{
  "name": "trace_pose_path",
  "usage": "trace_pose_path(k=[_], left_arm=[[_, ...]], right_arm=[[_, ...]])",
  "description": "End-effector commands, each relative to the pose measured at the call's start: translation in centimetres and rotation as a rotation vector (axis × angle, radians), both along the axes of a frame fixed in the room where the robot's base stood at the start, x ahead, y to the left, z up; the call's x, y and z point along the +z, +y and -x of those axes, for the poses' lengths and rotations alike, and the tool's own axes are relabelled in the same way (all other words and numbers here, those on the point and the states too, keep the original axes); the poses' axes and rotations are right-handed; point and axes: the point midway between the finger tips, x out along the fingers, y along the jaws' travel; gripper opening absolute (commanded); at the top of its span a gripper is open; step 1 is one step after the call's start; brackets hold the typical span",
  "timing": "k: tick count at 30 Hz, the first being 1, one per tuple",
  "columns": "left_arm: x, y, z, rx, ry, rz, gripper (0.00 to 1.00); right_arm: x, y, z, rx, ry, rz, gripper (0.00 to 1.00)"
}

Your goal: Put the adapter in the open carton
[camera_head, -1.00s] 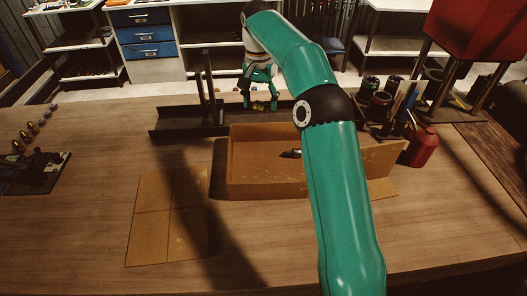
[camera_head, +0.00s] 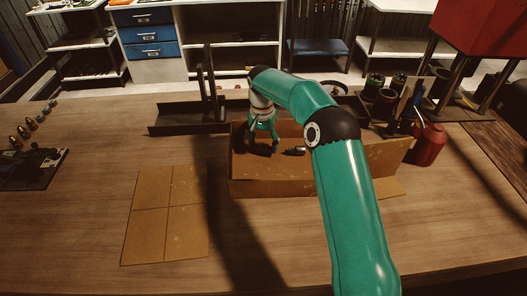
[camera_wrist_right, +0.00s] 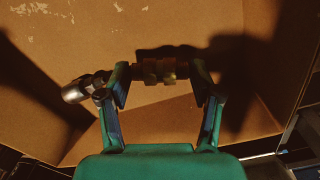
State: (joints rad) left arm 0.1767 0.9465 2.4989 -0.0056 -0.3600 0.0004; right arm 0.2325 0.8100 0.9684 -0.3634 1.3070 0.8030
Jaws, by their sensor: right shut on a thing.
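The open carton (camera_head: 290,188) stands on the workbench, its flaps folded out. My right gripper (camera_head: 262,148) points down into its left part. In the right wrist view, my right gripper (camera_wrist_right: 160,82) is shut on the brass adapter (camera_wrist_right: 158,70), which lies across between the two fingertips. The carton's cardboard (camera_wrist_right: 190,25) fills the view behind it; I cannot tell whether the adapter touches the carton. In the head view the adapter is too small and dark to make out. My left gripper is out of view.
A metal fitting (camera_head: 295,151) lies in the carton to the right of the gripper and shows in the wrist view (camera_wrist_right: 80,88). A flat cardboard piece (camera_head: 165,215) lies left of the carton. A dark rail stand (camera_head: 185,128) is behind, a red can (camera_head: 428,145) at right.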

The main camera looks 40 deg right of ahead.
Motion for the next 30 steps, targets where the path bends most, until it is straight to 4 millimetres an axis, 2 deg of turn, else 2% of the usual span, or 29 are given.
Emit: trace_pose_path(k=[1,2,13,14,17,18,30], left_arm=[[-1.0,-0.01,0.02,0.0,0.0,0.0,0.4],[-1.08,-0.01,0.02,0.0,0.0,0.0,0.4],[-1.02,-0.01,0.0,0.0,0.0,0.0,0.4],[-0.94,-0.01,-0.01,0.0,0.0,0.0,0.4],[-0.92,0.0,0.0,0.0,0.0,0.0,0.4],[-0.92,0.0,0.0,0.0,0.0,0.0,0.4],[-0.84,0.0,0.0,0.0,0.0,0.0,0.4]], right_arm=[[-1.12,0.1,-0.07,0.002,0.0,0.0,0.28],[-1.25,0.13,-0.09,0.003,0.0,0.0,0.28],[-1.39,0.21,-0.18,0.004,0.001,0.001,0.28],[-1.29,0.22,-0.19,0.005,0.001,0.001,0.7],[-1.26,0.23,-0.19,0.005,0.001,0.001,0.86],[-1.26,0.23,-0.2,0.005,0.001,0.001,0.9],[-0.85,0.26,-0.25,0.005,-0.001,0.0,0.9]])
